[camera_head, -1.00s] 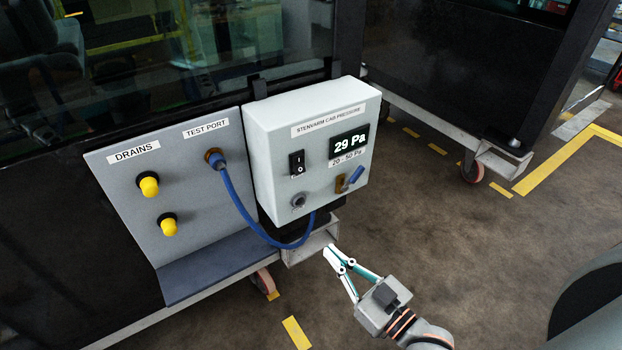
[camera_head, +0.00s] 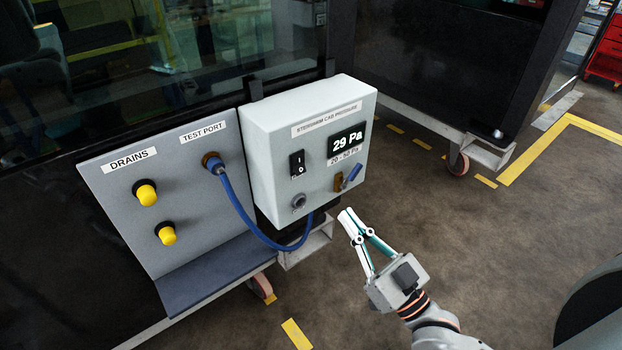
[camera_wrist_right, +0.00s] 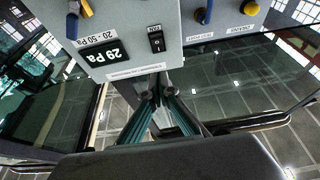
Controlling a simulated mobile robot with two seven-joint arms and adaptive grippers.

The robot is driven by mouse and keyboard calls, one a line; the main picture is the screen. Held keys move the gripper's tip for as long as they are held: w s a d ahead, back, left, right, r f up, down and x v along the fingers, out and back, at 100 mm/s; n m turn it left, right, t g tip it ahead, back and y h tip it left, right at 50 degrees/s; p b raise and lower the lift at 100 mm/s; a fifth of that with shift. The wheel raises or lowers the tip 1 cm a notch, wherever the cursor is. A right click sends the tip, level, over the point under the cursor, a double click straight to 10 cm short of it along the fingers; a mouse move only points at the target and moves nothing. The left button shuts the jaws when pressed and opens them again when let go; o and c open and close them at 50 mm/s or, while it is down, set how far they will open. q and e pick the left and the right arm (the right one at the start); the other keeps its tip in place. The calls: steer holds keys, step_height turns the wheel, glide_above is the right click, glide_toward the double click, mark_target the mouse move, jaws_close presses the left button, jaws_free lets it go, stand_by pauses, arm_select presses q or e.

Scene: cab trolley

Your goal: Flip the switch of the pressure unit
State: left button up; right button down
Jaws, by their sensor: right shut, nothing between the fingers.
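The pressure unit (camera_head: 268,150) is a pale grey box with a display reading 29 Pa. Its black rocker switch (camera_head: 297,164) is on the front face, left of the display, marked with a line above and a circle below. My right gripper (camera_head: 346,214) is shut and empty, in front of the box's lower right side and apart from it. In the right wrist view the unit appears upside down, with the switch (camera_wrist_right: 156,39) near top centre, beyond the closed fingers (camera_wrist_right: 158,92). My left gripper is not in view.
A blue hose (camera_head: 240,208) loops from the test port (camera_head: 213,163) to beneath the unit. A key-like blue lever (camera_head: 351,176) sits under the display. Yellow drain caps (camera_head: 146,193) are on the left panel.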

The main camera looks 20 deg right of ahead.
steer(key=p, duration=0.2)
glide_toward(300, 165)
step_height(300, 165, up, 4)
steer(key=w, duration=0.2)
steer(key=shift+w+a+f+b, duration=0.3)
steer(key=shift+w+a+f, duration=0.3)
steer(key=shift+w+a, duration=0.2)
steer(key=shift+w+a+f, duration=0.2)
steer(key=shift+w+f, duration=0.1)
steer(key=shift+w, duration=0.4)
